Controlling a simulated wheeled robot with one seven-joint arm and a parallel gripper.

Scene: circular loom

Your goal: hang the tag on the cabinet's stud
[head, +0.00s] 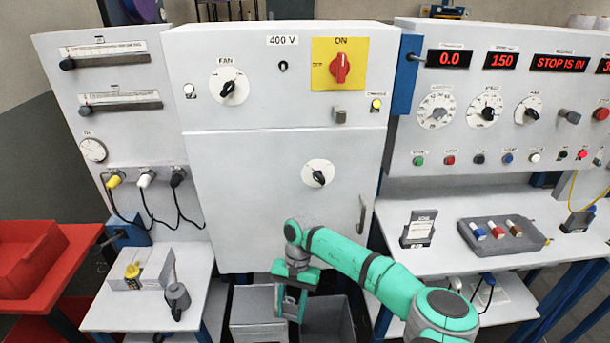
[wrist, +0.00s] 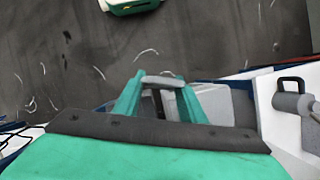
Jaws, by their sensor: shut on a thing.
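My gripper (head: 291,303) points down in front of the cabinet's lower edge, above the grey bins. In the wrist view my gripper (wrist: 160,90) has its two green fingers shut on a small pale grey piece (wrist: 162,82), seen as a bar across the fingertips. It seems to be the tag, but its face and hole are hidden. The cabinet (head: 260,200) is pale grey, with its door shut. A small dark stud-like part (head: 283,65) is on its upper panel, below the 400 V label; I cannot tell for sure that it is the stud. My gripper is well below it.
A red switch (head: 340,68) on a yellow plate and a black fan knob (head: 228,88) flank that part. The door handle (head: 363,215) sticks out at the right. A side table (head: 120,310) at left holds a grey padlock-like object (head: 177,298). Open bins (head: 255,328) stand below.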

